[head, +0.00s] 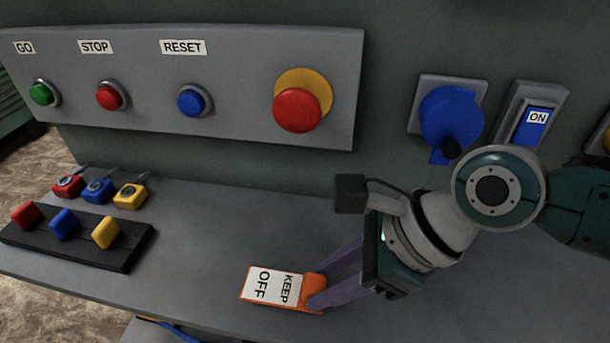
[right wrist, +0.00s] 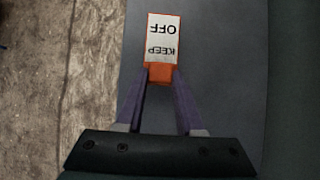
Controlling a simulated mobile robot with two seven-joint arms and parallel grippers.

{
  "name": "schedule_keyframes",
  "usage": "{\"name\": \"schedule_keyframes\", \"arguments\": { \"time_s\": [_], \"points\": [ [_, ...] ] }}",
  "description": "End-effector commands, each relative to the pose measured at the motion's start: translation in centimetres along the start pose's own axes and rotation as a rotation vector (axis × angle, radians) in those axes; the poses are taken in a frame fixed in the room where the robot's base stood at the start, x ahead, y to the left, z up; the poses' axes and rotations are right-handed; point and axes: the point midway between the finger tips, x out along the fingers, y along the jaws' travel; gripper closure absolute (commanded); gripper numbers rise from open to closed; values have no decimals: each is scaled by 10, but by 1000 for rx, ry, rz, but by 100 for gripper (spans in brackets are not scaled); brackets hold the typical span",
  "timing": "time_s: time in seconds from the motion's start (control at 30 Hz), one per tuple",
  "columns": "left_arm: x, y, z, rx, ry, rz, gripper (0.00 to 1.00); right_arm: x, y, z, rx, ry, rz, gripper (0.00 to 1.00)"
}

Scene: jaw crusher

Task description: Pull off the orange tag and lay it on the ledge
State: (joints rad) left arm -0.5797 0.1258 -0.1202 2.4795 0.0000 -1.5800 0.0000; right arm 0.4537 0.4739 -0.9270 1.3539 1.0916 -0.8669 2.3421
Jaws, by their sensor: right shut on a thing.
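The orange tag (head: 265,286) has a white face reading "KEEP OFF". It is at the grey ledge (head: 210,235), close to its front edge, and looks flat or nearly so. I cannot tell whether it touches the surface. My right gripper (head: 314,290) is shut on the orange end of the tag. In the right wrist view the tag (right wrist: 163,40) extends out beyond the purple fingertips (right wrist: 160,72), over the grey surface. My left gripper is not in view.
A black rack (head: 110,255) with coloured keys and several small padlocks (head: 98,190) stand at the left of the ledge. A button panel (head: 230,120) with a red mushroom button (head: 297,110) is above. A blue rotary switch (head: 450,118) is at right. The ledge middle is clear.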

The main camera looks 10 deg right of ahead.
Motion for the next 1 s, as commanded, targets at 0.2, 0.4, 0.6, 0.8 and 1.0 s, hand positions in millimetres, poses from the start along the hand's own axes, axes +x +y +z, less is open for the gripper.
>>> {"name": "schedule_keyframes", "arguments": {
  "time_s": [0.2,0.4,0.6,0.8,1.0],
  "points": [
    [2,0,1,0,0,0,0,4,0,-2,1,-1,0,100],
    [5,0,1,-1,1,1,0,7,0,-4,1,-1,0,100],
    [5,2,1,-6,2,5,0,8,0,-5,0,-1,0,57],
    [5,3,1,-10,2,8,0,8,0,-5,0,-1,0,35],
    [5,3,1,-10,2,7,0,8,0,-6,0,0,0,29]
  ]
}}
